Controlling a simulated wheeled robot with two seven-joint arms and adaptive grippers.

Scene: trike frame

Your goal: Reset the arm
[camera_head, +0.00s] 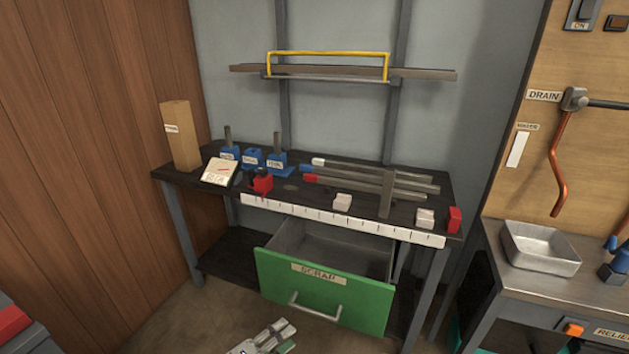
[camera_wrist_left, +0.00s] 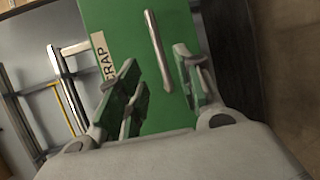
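My left gripper (camera_head: 268,338) shows at the bottom edge of the head view, low in front of the green scrap drawer (camera_head: 325,295). In the left wrist view its two fingers (camera_wrist_left: 163,90) are spread apart with nothing between them. The drawer's green front (camera_wrist_left: 125,25) and its handle (camera_wrist_left: 158,50) lie beyond the fingers, and the handle is not gripped. The drawer is pulled open under the workbench and the part of its inside that shows looks empty. My right gripper is not seen in either view.
The dark workbench (camera_head: 290,205) holds metal bars (camera_head: 365,180), blue blocks (camera_head: 253,158), a red clamp (camera_head: 263,182) and a white ruler strip (camera_head: 340,218). A wooden block (camera_head: 180,135) stands at its left. A metal basin (camera_head: 540,248) sits on the right counter. Floor shows before the bench.

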